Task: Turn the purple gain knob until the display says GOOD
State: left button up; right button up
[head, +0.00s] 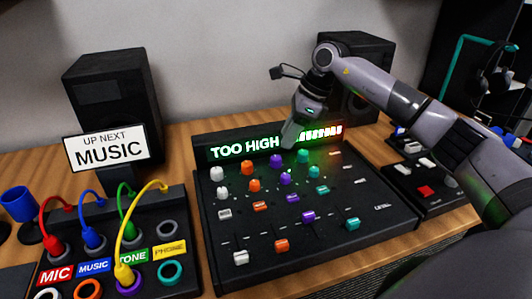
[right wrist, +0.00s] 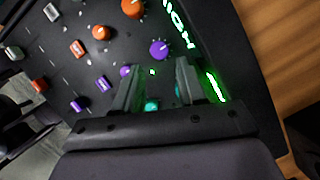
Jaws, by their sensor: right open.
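The mixer (head: 240,192) has a display (head: 243,147) along its back that reads TOO HIGH, with a lit bar to its right. The larger purple knob (head: 277,162) sits in the top row below the display; it also shows in the right wrist view (right wrist: 160,49). A smaller purple knob (head: 284,180) sits below it. My right gripper (head: 290,136) is above the mixer's back and hides part of the display. In the right wrist view its fingers (right wrist: 157,82) are apart and empty, with the larger purple knob just beyond the tips. My left gripper is out of view.
Orange (head: 248,168) and teal (head: 303,156) knobs flank the purple one closely. Colored sliders fill the mixer's front. A cable patch box (head: 178,222) stands at left, a second panel (head: 428,178) at right. Speakers and a MUSIC sign (head: 107,148) stand behind.

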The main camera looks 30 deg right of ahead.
aim_at(276, 158)
jog(key=x, duration=0.7)
jog(key=shift+s+d, duration=0.1)
jog(key=shift+s, duration=0.05)
grip_shut()
